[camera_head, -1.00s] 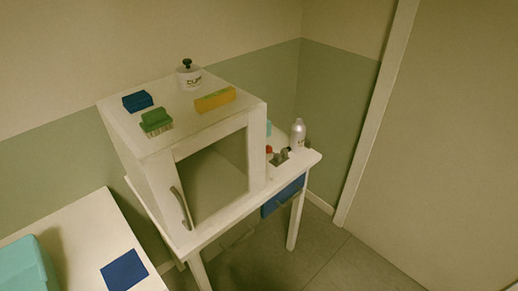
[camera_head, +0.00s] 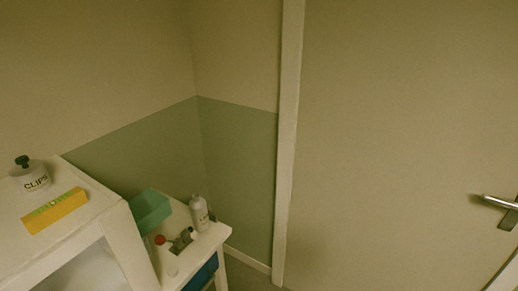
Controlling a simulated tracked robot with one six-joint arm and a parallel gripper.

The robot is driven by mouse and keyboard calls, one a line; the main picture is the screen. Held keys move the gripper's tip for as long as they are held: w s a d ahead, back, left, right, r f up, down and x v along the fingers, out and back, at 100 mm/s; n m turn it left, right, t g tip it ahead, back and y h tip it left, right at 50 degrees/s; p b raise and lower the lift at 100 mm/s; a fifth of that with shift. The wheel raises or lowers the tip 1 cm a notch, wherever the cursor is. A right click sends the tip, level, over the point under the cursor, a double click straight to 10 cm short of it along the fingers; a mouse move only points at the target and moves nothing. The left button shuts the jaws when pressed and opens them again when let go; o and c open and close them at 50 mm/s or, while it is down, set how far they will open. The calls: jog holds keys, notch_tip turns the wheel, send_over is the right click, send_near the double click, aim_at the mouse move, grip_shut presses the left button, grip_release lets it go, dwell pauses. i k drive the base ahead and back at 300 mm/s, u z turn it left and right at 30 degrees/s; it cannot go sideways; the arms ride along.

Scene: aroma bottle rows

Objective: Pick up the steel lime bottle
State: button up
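A silvery-grey bottle (camera_head: 199,214) with a pale cap stands upright near the right end of the white table (camera_head: 210,240), beside the cabinet. It could be the steel lime bottle, but its label is too small to read. Small items stand in front of it, among them one with a red cap (camera_head: 160,240) and a dark grey metal-looking piece (camera_head: 181,241). My gripper is not in view.
A teal open bin (camera_head: 151,209) stands behind the small items. A door with a handle (camera_head: 500,201) fills the right.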

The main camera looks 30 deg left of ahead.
aim_at(199, 208)
jog(key=i, duration=0.85)
jog(key=u, duration=2.95)
